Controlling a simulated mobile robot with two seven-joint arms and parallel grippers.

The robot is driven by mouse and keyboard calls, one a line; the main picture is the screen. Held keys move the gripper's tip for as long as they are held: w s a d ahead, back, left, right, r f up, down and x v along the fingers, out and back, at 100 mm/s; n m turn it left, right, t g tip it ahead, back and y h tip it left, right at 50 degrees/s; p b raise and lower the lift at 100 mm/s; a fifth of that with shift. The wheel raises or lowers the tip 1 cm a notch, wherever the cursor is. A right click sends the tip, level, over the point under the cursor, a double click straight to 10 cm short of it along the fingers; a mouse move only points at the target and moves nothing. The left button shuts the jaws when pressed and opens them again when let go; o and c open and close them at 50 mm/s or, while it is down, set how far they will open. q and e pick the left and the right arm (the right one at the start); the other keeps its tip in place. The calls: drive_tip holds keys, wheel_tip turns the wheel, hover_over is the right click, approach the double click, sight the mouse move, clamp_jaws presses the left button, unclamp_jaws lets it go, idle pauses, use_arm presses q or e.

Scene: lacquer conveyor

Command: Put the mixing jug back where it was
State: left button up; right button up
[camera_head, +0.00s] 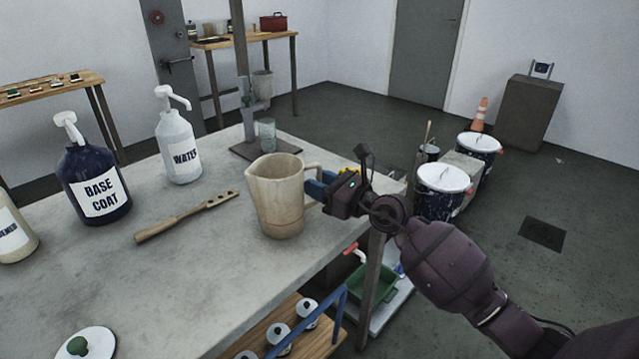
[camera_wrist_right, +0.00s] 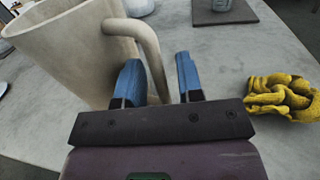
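The mixing jug (camera_head: 277,200) is a beige, worn jug standing upright on the grey table (camera_head: 190,285), near its right edge. Its handle faces right, towards my right gripper (camera_head: 318,191). In the right wrist view the jug (camera_wrist_right: 70,50) fills the upper left. Its handle passes between the two blue fingers of my right gripper (camera_wrist_right: 160,80), with a gap visible on the right finger's side, so the fingers are open around it. My left gripper is not in view.
A wooden paddle (camera_head: 186,216) lies left of the jug. Behind are the base coat bottle (camera_head: 88,170), the water bottle (camera_head: 178,145) and a stand with a glass (camera_head: 267,134). Yellow gloves (camera_wrist_right: 283,97) lie right of the gripper. Lidded buckets (camera_head: 442,180) stand beyond the table.

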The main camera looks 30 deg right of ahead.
drive_tip(key=shift+r, duration=0.2)
drive_tip(key=v, duration=1.2)
drive_tip(key=shift+f, duration=0.2)
drive_tip(key=s+a+f+n+g+h, duration=0.2)
drive_tip(key=s+a+f+n+h, duration=0.1)
drive_tip(key=s+f+n, duration=1)
drive_tip(key=s+a+f+n+g+h, duration=0.3)
drive_tip(key=s+f+n+h, duration=0.2)
drive_tip(key=s+f+n, duration=0.8)
drive_tip(key=s+n, duration=0.1)
drive_tip(key=n, duration=0.4)
drive_tip(key=shift+a+f+n, duration=0.4)
